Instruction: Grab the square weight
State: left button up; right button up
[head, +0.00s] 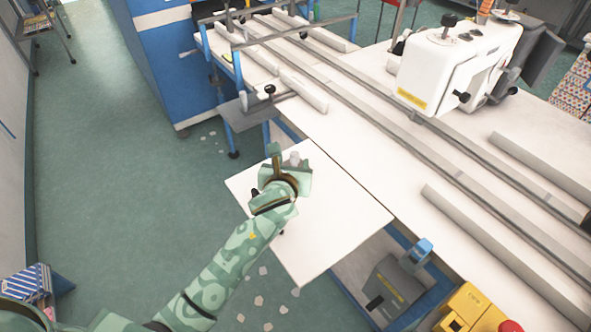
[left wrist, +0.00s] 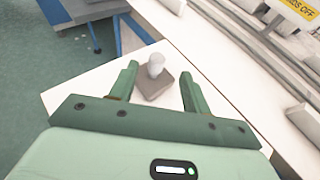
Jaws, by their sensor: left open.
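The square weight is a dark square block (left wrist: 154,87) with a pale knob (left wrist: 156,65) on top. It stands on the white side table (head: 338,208). In the head view only its pale knob (head: 295,158) shows past my gripper; the block is mostly hidden. My left gripper (head: 285,158) is open over the side table, close to the weight. In the left wrist view its two green fingers (left wrist: 156,85) stand on either side of the weight, with a gap on each side. My right gripper is not in view.
A long white workbench (head: 350,120) with metal rails adjoins the side table. A white sewing machine head (head: 455,60) stands on it at upper right. A yellow box with a red button (head: 475,312) is at lower right. Open green floor (head: 110,150) lies left.

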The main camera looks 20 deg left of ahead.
aim_at(294, 155)
pick_arm(q)
jog(key=shift+x, duration=0.85)
jog(key=b+x, duration=0.3)
jog(key=x, duration=0.2)
jog(key=shift+s+a+f, duration=0.15)
jog(key=shift+a, duration=0.05)
jog(key=shift+w, duration=0.25)
grip_shut()
